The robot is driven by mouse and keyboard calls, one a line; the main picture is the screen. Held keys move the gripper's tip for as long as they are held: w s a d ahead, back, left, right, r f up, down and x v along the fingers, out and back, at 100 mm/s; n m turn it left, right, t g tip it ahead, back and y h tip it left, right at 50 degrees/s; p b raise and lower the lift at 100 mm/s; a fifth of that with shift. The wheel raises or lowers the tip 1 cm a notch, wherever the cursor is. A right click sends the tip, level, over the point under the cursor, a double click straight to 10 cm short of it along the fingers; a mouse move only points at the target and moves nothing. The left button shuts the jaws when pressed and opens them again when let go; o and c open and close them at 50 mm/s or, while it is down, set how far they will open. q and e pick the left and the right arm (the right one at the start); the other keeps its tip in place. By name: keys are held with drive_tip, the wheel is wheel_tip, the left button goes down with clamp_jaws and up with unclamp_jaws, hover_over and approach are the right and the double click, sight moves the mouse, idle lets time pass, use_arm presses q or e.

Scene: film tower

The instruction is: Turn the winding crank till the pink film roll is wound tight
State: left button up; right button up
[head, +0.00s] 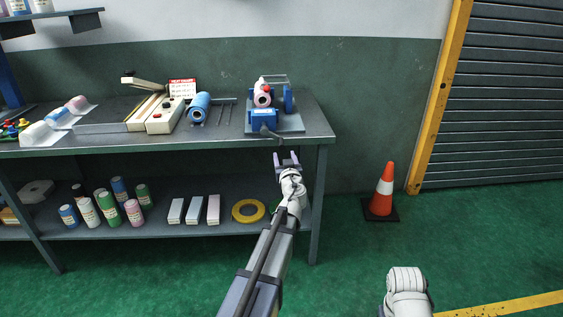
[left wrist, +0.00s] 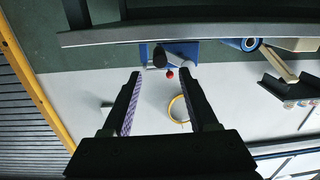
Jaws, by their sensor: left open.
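The winder (head: 262,121) stands at the right end of the bench, a blue device on a grey plate. The pink film roll (head: 262,95) sits on it; I cannot tell how tight it is wound. The dark winding crank (head: 269,132) is at its front and reaches toward the bench edge. My left gripper (head: 287,161) is open and empty, just in front of the bench edge, below and apart from the crank. My right gripper is out of view.
A blue roll (head: 199,107) and a cream sealer (head: 165,115) stand left on the bench (head: 180,139). An orange cone (head: 382,190) stands right; the floor in front is clear.

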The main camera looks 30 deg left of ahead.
sight(282, 148)
use_arm(q)
drive_tip(key=shift+w+a+f+t+h, duration=0.15)
drive_tip(key=shift+w+a+t+h, duration=0.15)
drive_tip(key=shift+w+a+t, duration=0.15)
drive_tip(key=x, duration=0.8)
drive_tip(key=shift+s, duration=0.1)
clamp_jaws()
idle(1.2)
